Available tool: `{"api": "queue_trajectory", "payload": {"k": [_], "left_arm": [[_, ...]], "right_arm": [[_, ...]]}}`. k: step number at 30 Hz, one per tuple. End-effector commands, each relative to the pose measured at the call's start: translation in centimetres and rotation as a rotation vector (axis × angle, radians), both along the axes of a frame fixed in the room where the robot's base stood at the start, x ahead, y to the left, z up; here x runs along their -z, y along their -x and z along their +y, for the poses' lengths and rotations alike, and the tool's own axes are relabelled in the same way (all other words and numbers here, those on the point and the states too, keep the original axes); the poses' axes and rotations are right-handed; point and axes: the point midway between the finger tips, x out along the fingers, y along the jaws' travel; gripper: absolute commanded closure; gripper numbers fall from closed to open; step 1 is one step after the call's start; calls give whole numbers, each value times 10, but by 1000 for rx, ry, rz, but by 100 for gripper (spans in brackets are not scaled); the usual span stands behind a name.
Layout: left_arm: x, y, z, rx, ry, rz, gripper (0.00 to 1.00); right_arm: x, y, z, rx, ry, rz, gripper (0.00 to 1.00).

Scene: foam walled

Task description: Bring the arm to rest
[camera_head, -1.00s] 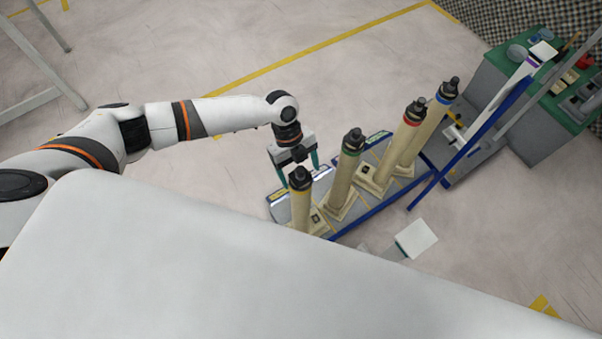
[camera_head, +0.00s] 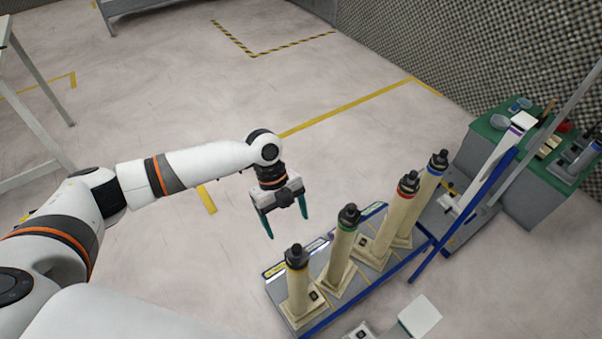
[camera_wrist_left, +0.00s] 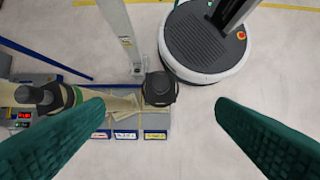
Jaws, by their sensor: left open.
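My left gripper (camera_head: 286,217) hangs from the left arm with its two green fingers pointing down. It is open and empty, above the floor to the left of a rack of tall posts. In the left wrist view, the green fingers (camera_wrist_left: 161,130) are spread wide with nothing between them. The left arm (camera_head: 190,168) reaches in from the left, bent at the elbow. My right gripper is in neither view.
A low rack (camera_head: 319,326) holds several cream posts with black tops, the yellow-banded one (camera_head: 299,290) nearest the gripper. A green-topped bench (camera_head: 497,139) stands at the right. Open floor (camera_head: 230,290) lies left of the rack.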

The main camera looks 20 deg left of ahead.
Motion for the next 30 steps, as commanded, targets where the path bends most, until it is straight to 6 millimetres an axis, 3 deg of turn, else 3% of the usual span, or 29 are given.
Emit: {"api": "queue_trajectory", "payload": {"k": [8,14,18,20,24,30], "left_arm": [[6,9,-11,-10,1,3,21],[22,54,-66,-156,17,-1,21],[21,83,-98,-400,46,-10,21],[18,93,-105,-533,57,-8,21],[11,111,-100,-894,69,9,21],[5,133,-59,-1378,34,32,21]], "right_arm": [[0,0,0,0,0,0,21],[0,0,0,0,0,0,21],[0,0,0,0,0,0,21],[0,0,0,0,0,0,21],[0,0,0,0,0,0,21],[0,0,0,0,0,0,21]]}}
